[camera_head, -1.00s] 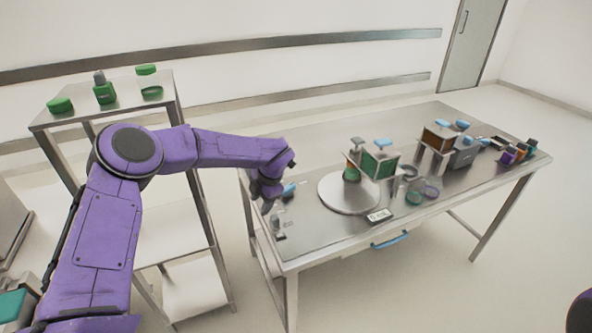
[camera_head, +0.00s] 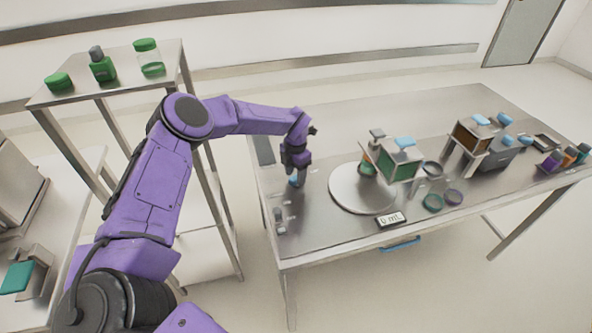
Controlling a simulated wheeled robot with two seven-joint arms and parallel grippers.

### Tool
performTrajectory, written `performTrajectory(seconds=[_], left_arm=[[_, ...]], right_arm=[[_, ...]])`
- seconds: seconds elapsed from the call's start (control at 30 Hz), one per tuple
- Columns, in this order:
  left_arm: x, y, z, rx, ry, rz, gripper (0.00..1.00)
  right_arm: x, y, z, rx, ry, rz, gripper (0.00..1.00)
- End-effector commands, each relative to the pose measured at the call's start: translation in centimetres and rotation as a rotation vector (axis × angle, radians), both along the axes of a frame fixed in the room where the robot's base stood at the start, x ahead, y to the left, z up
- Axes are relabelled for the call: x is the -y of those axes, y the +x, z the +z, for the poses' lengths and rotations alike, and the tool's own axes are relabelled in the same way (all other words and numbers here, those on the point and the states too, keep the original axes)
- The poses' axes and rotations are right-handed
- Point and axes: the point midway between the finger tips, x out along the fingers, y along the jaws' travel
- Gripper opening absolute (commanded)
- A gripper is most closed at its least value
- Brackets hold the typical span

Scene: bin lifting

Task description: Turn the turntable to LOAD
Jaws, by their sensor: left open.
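The turntable (camera_head: 347,193) is a round pale metal disc near the middle of the steel table. A green piece (camera_head: 366,169) stands at its far right edge, beside a box with a green front (camera_head: 401,171). My left gripper (camera_head: 296,176) is open and points down to the left of the disc. A small blue handle (camera_head: 293,182) is right below its fingers, partly hidden by them; I cannot tell if they touch. Small pale labels (camera_head: 288,203) lie in front of it, too small to read. My right gripper is not in view.
A display reading "0 mL" (camera_head: 391,220) sits at the table's front edge. Rings (camera_head: 433,202), a box with a brown front (camera_head: 472,139) and small coloured items (camera_head: 553,161) stand to the right. A shelf (camera_head: 112,84) with green containers is at the left.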

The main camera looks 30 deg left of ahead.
Motion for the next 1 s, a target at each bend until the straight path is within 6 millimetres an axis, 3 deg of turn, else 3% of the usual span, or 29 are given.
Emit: performTrajectory(seconds=[0.33, 0.5, 0.77, 1.0], left_arm=[[0.1, 0.1, -0.9, 0.001, 0.000, -0.002, 0.51], [0.2, 0.1, -0.8, 0.001, 0.000, -0.003, 0.00], [0.3, 0.2, -1.0, 0.002, 0.000, 0.007, 0.00], [0.3, 0.2, -1.3, 0.006, -0.002, 0.105, 0.00]], right_arm=[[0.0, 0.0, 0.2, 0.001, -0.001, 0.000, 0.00], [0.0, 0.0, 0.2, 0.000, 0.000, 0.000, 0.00], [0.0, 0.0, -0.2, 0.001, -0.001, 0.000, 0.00], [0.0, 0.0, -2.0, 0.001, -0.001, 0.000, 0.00]])
